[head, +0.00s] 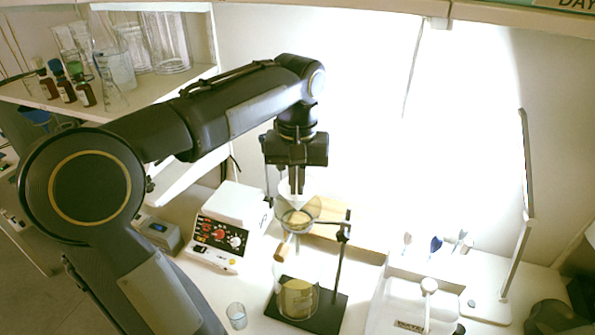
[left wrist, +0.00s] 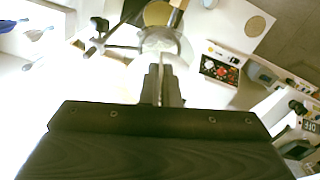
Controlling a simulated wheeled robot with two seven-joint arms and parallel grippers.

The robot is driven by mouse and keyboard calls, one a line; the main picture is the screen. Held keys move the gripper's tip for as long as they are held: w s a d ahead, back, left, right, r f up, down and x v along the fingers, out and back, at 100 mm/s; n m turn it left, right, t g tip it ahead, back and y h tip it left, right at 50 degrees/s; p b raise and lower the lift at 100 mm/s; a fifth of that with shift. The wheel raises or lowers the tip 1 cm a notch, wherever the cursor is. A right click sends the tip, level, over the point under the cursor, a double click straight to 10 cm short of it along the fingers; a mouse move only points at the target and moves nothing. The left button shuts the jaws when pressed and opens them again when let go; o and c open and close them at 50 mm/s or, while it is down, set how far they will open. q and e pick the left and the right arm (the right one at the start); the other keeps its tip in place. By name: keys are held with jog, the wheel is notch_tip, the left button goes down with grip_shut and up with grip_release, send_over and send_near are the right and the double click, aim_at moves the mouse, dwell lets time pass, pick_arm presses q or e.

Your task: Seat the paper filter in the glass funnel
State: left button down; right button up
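The white paper filter (head: 286,188) is a cone just over the glass funnel (head: 312,209). My left gripper (head: 297,188) points down and is shut on the filter's upper edge. The filter's lower part overlaps the funnel mouth in the head view; whether it touches the glass I cannot tell. In the left wrist view, the left fingers (left wrist: 162,86) are close together on a thin edge, with the funnel's round rim (left wrist: 180,45) beyond them. My right gripper is not in view.
A black stand with an upright rod (head: 340,265) is by the flask. A white hotplate (head: 222,228) with knobs is at left, and a small beaker (head: 236,315) is in front. A white box (head: 402,300) and lamp (head: 526,200) are at right. Bottles and glassware fill the upper-left shelf.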

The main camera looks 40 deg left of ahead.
aim_at(297, 206)
pick_arm(q)
notch_tip(297, 206, down, 4)
jog(key=b, duration=0.3)
jog(key=shift+f, duration=0.1)
jog(key=shift+f+b, duration=0.8)
jog(key=shift+f, duration=0.3)
jog(key=c, duration=1.6)
grip_release()
jog(key=shift+r, duration=0.15)
notch_tip(297, 206, up, 8)
jog(key=shift+f, duration=0.25)
